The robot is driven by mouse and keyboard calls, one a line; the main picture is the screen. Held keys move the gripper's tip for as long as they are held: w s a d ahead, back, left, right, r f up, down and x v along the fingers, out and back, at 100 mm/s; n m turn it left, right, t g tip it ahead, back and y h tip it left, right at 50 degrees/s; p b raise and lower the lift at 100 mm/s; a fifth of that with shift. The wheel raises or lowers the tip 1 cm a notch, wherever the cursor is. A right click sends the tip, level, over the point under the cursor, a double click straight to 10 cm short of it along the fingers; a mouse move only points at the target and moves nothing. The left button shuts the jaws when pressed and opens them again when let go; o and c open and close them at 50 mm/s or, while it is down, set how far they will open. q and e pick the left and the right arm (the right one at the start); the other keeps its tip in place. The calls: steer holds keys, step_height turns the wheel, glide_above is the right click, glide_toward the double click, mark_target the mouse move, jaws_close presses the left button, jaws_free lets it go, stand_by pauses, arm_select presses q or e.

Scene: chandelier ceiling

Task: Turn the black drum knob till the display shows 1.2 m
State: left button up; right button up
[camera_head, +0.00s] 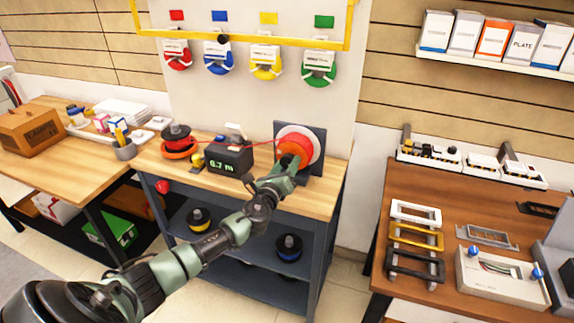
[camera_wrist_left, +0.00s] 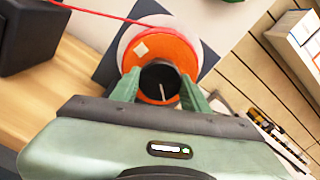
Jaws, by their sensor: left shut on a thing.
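The display box (camera_head: 229,161) is black and stands on the wooden workbench; its green digits read 0.7 m. To its right is an orange drum (camera_head: 296,148) on a white disc and a dark upright plate. In the left wrist view, the black drum knob (camera_wrist_left: 160,79) with a white line sits at the centre of the orange drum (camera_wrist_left: 185,57). My left gripper (camera_head: 285,166) is at the drum's front, and its green fingers (camera_wrist_left: 160,90) are shut on the knob from both sides. A red line runs from the drum leftward past the display box. My right gripper is not in view.
Coloured spools hang on the panel above. The lower shelf holds a yellow-banded spool (camera_head: 199,219) and a blue-banded one (camera_head: 289,247). A brown table (camera_head: 425,195) with frames stands to the right.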

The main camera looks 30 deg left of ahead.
arm_select(q)
steer(key=shift+f, duration=0.2)
steer(key=o, duration=1.4)
steer(key=shift+r, duration=0.1)
steer(key=shift+c, duration=0.2)
steer(key=shift+s, duration=0.15)
steer(key=v, duration=0.7)
steer(key=shift+s+d, duration=0.15)
steer(key=shift+s, duration=0.15)
